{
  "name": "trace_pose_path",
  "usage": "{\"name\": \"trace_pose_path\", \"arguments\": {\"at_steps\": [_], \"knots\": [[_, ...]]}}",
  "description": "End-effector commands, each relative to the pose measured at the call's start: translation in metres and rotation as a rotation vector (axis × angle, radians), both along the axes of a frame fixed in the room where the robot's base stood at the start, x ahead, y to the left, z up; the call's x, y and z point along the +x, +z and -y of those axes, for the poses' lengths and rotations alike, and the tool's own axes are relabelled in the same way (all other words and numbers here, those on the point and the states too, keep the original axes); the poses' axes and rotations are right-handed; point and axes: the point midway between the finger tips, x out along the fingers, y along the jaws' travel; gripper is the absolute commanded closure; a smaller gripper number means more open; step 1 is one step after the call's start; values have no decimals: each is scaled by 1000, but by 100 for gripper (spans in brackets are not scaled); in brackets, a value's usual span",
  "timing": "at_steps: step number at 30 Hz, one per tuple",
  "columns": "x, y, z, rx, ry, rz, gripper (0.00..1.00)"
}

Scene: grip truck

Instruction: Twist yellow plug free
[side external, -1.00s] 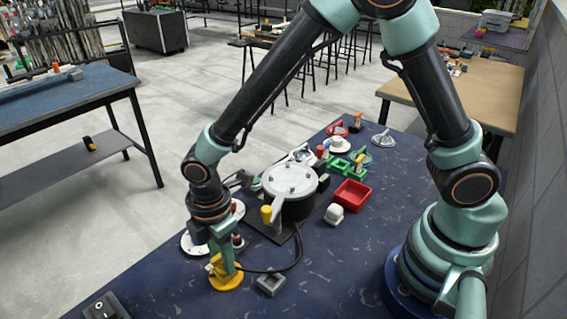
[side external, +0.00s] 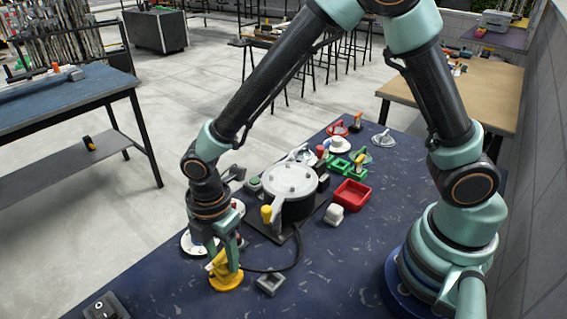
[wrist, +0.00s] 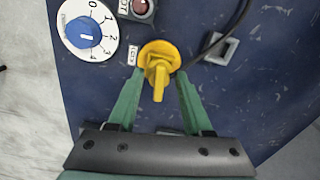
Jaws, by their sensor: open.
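The yellow plug (side external: 226,280) sits on the blue table near its front left edge. It has a round base and a raised handle. In the wrist view the yellow plug (wrist: 158,60) lies between the tips of my gripper's green fingers, with its handle pointing toward my wrist. My gripper (side external: 226,262) points down at the plug from above. In the wrist view my gripper (wrist: 156,95) is open, one finger on each side of the handle. I cannot tell whether either finger touches it.
A white dial with a blue knob (wrist: 85,32) is left of the plug. A grey square block (side external: 271,284) and a black cable (side external: 290,262) lie to its right. A round grey-topped machine (side external: 290,182) stands behind. A red tray (side external: 351,194) is farther right.

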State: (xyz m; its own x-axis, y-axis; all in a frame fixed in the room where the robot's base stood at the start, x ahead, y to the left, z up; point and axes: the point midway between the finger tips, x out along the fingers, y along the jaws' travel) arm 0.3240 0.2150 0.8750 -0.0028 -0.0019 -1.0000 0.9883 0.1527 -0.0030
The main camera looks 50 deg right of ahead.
Motion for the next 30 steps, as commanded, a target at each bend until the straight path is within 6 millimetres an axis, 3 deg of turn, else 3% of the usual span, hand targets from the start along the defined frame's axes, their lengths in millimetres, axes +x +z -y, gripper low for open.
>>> {"name": "trace_pose_path", "arguments": {"at_steps": [30], "knots": [[1, 69, -1, 3, -1, 4, 50]]}}
